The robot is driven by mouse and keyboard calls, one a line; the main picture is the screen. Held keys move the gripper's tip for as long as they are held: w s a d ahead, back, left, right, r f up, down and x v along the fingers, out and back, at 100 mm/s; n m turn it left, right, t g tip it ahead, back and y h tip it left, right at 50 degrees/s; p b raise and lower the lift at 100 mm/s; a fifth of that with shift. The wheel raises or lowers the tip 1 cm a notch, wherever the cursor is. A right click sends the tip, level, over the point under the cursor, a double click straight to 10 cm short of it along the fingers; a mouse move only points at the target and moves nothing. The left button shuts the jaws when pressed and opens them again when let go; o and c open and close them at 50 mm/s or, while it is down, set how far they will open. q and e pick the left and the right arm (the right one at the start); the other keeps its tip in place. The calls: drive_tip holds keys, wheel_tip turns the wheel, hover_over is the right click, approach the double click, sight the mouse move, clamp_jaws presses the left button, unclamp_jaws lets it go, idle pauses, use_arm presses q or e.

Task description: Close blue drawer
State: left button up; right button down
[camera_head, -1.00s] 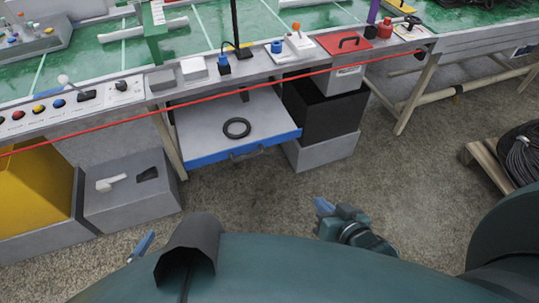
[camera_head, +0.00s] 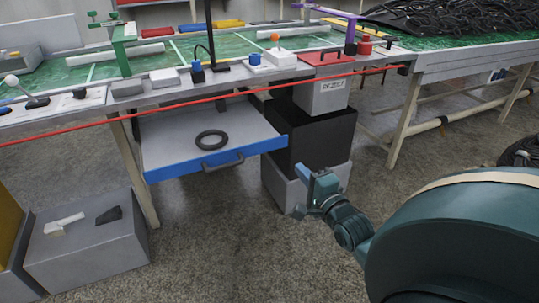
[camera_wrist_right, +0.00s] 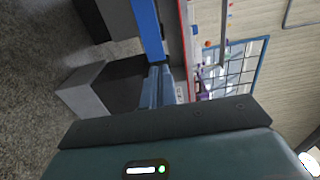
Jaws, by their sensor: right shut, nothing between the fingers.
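The blue drawer (camera_head: 163,174) is pulled out under the workbench, its blue front and dark handle (camera_head: 222,163) facing me. A black ring (camera_head: 211,140) lies on its pale floor. My right gripper (camera_head: 306,180) is shut and empty, to the right of the drawer front and a little lower in the head view, apart from the handle. In the right wrist view, the shut fingers (camera_wrist_right: 159,72) point toward the bench, and the blue drawer front (camera_wrist_right: 148,28) shows just beyond their tips. My left gripper is not in view.
A black box (camera_head: 300,135) on a grey block stands right of the drawer under the bench. A red cord (camera_head: 150,132) runs along the bench edge. A grey box (camera_head: 85,245) stands at lower left. Floor before the drawer is clear.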

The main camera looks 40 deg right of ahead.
sight(274, 140)
drive_tip(key=b+x, duration=0.4)
drive_tip(key=x, duration=0.8)
drive_tip(key=shift+w, duration=0.15)
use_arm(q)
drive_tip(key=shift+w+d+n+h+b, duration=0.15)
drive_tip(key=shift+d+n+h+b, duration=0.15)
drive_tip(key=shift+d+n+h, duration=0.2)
use_arm(e)
drive_tip(key=shift+w, duration=0.45)
drive_tip(key=shift+d, duration=0.1)
